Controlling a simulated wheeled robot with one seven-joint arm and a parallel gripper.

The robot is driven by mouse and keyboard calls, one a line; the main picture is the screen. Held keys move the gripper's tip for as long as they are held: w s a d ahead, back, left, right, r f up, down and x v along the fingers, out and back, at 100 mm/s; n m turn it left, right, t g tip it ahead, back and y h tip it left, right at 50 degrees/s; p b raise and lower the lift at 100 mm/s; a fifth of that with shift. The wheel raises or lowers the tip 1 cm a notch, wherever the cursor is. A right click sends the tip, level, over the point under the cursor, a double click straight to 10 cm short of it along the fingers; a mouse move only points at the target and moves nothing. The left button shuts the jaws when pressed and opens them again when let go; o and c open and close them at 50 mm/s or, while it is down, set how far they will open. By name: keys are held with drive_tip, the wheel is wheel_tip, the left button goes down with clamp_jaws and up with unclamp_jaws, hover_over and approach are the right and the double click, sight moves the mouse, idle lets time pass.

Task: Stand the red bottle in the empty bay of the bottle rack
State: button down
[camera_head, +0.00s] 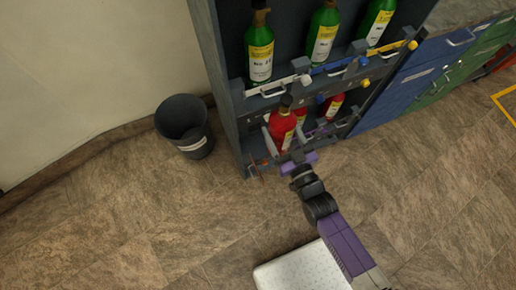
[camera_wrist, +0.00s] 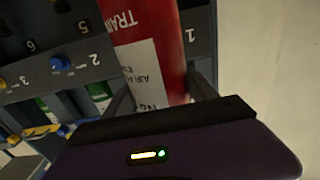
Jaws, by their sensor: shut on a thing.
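The red bottle (camera_head: 281,130) with a pale label is at the leftmost lower bay of the bottle rack (camera_head: 238,90) in the head view. It stands roughly upright, leaning slightly. My gripper (camera_head: 284,143) is shut on its body, one finger on each side. In the wrist view the red bottle (camera_wrist: 150,60) fills the space between the fingers, close to a panel marked 1. I cannot tell whether its base touches the shelf, as my gripper hides the bottom.
More red bottles (camera_head: 334,106) stand to the right on the lower level. Green bottles (camera_head: 259,50) fill the upper shelf. A white handle (camera_head: 287,87) and coloured knobs line the rack front. A dark bin (camera_head: 184,125) stands left on the floor. Blue drawers (camera_head: 405,85) are right.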

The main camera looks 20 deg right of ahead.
wheel_tip(320, 180, down, 28)
drive_tip(key=b, duration=2.9)
drive_tip(key=w+f+b, duration=0.3)
drive_tip(key=w+b, duration=0.6)
drive_tip(key=w, duration=0.8)
drive_tip(key=shift+f+b, duration=0.2)
drive_tip(key=shift+b, duration=0.15)
drive_tip(key=shift+w+f, duration=0.1)
drive_tip(key=shift+f, duration=0.05)
drive_tip(key=shift+c, duration=1.3)
unclamp_jaws()
drive_tip(key=shift+f, duration=0.25)
drive_tip(key=s+p, duration=0.5)
drive_tip(key=s, duration=0.7)
drive_tip(key=shift+p, duration=0.3)
